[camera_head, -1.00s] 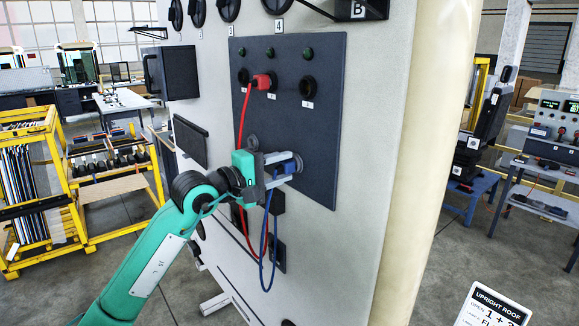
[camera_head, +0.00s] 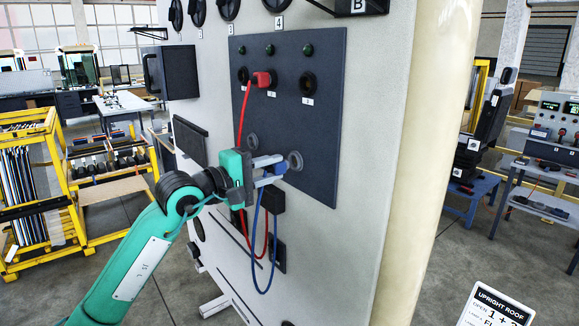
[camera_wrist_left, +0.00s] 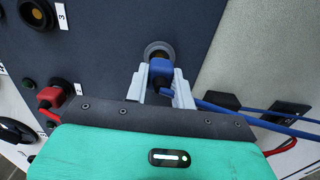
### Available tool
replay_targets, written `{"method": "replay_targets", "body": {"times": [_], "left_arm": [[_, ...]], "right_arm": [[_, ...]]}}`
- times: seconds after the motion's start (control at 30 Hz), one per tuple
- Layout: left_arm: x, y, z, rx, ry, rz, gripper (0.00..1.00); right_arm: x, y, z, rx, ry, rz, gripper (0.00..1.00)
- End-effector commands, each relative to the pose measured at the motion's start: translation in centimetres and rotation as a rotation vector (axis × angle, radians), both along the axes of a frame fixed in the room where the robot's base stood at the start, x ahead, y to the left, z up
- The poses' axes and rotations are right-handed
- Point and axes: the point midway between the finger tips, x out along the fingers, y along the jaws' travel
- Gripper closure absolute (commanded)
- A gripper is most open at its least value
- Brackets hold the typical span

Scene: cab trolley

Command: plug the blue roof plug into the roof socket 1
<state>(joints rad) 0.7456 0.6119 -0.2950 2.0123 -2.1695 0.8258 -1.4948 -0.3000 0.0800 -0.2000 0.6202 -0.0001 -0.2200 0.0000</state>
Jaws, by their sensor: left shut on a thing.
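My left gripper (camera_head: 269,168) is shut on the blue roof plug (camera_head: 274,170), in front of the dark panel. The plug also shows between the fingers in the left wrist view (camera_wrist_left: 161,70), with a blue cable hanging from it. A grey ring (camera_head: 294,160) on the panel is just beyond the plug; a small gap seems to lie between them. Roof socket 1 (camera_head: 243,75) appears to be the left one in the upper row, and looks empty. A red plug (camera_head: 264,79) sits in the middle socket. My right gripper is not in view.
The right socket (camera_head: 307,85), labelled 3 in the wrist view, is empty. A second grey ring (camera_head: 252,141) is on the panel. A red cable (camera_head: 241,125) hangs down across the panel's left part. A black box (camera_head: 193,142) juts out at left.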

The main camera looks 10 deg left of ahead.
Motion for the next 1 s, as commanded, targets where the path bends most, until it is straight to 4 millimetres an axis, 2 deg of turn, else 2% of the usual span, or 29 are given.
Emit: {"method": "replay_targets", "body": {"times": [1.0], "left_arm": [[-2.8, 2.1, 0.0, 0.001, -0.001, 0.0, 1.0]], "right_arm": [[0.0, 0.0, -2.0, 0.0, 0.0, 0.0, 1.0]]}}
